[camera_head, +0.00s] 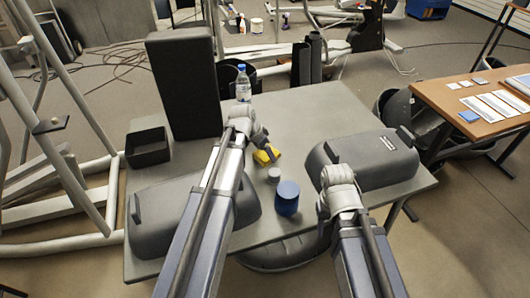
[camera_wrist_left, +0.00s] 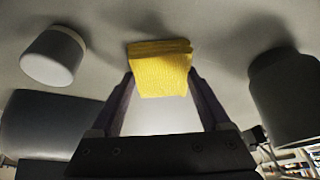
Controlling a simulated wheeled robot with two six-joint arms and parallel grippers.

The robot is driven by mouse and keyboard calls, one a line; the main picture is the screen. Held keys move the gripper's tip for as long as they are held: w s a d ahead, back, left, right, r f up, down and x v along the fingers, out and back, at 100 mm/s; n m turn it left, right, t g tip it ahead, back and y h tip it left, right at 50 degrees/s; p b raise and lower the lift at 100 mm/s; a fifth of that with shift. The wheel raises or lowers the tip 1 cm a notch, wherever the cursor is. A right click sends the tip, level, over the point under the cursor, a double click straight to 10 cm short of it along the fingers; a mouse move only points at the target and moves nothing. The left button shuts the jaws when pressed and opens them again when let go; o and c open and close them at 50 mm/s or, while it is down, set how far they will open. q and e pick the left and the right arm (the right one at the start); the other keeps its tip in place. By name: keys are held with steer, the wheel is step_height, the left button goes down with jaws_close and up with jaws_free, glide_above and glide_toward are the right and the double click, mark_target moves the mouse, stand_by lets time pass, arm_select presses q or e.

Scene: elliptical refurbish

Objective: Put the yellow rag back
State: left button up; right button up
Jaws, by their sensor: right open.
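The yellow rag (camera_head: 265,156) is on the grey table near its middle. In the left wrist view the yellow rag (camera_wrist_left: 161,72) fills the gap between the fingertips of my left gripper (camera_wrist_left: 160,85), with a finger against each side. My left gripper (camera_head: 268,146) reaches down over it in the head view; the wrist partly hides its fingers. My right gripper (camera_head: 323,210) is at the table's front, left of the right dark case, apart from the rag. It is open and empty, and mostly hidden by its wrist.
A blue cylinder (camera_head: 287,199) and a small grey-and-white cylinder (camera_head: 273,174) stand close in front of the rag. Dark cases (camera_head: 160,215) (camera_head: 375,158) flank them. A black open box (camera_head: 147,147), a tall dark block (camera_head: 186,85) and a bottle (camera_head: 243,84) stand behind. The table's back right (camera_head: 320,110) is clear.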

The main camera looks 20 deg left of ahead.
arm_select(q)
steer(key=o, duration=0.3)
steer(key=shift+r, duration=0.1)
steer(key=p+v, duration=1.2)
steer(key=s+d+f+n+g+y, duration=0.1)
steer(key=s+d+n+g+y, duration=0.1)
steer(key=s+d, duration=1.4)
steer(key=s+g+y, duration=0.1)
steer(key=s+g, duration=0.1)
steer(key=s, duration=0.1)
steer(key=shift+s+f+n+y, duration=0.25)
steer(key=shift+s+n+y, duration=0.15)
steer(key=shift+d, duration=0.1)
